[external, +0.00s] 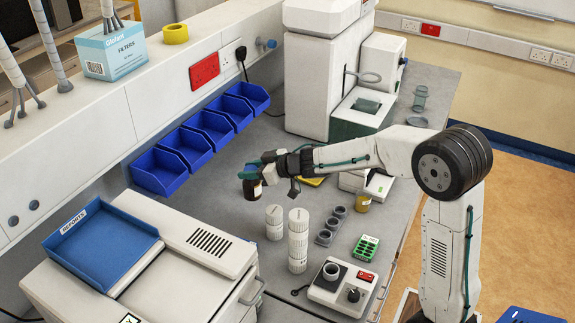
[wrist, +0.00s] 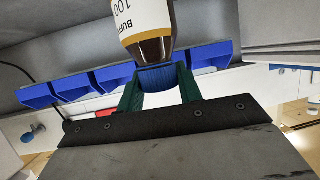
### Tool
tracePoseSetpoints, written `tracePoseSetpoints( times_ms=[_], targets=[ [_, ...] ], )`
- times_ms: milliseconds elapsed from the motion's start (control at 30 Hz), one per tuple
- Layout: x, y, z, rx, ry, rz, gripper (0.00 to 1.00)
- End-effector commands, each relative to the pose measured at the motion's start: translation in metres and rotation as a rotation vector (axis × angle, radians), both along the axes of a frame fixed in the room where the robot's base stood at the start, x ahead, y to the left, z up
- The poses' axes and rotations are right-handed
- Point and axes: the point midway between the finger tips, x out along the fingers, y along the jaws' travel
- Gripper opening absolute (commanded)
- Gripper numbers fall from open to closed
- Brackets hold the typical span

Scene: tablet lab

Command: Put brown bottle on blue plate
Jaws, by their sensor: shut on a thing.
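The brown bottle (external: 253,189) hangs below my gripper (external: 256,171) in the external view, near the blue bins. In the wrist view, the brown bottle (wrist: 149,42) has a white and yellow label and a blue cap. The green fingers of my gripper (wrist: 158,85) are shut on either side of the cap. I cannot tell whether the bottle's base touches the bench. A blue flat thing (external: 535,315) shows partly at the lower right corner of the external view; I cannot tell if it is the blue plate.
Several blue bins (external: 172,171) line the wall ledge behind the bottle. White ribbed containers (external: 298,240) and a small amber jar (external: 363,203) stand on the grey bench. A blue reports tray (external: 100,245) lies on the white machine at left. A large white instrument (external: 308,85) stands behind.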

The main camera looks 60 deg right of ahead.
Motion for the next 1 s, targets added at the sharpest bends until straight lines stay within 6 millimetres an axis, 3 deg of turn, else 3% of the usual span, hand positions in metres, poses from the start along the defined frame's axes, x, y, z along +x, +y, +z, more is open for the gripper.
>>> tracePoseSetpoints(
  times_ms=[100, 200, 400, 533, 800, 1000],
  targets=[
    [0.013, 0.038, 0.010, -0.002, 0.000, 0.213, 0.00],
    [0.011, 0.072, 0.010, 0.002, 0.002, 0.417, 0.00],
    [-0.011, 0.105, 0.002, 0.002, 0.002, 0.656, 0.00],
    [-0.020, 0.112, -0.010, 0.002, 0.002, 0.682, 0.00],
    [-0.019, 0.111, -0.057, 0.002, 0.003, 0.670, 0.00],
    [-0.019, 0.111, -0.072, 0.001, 0.001, 0.669, 0.00]
  ],
)
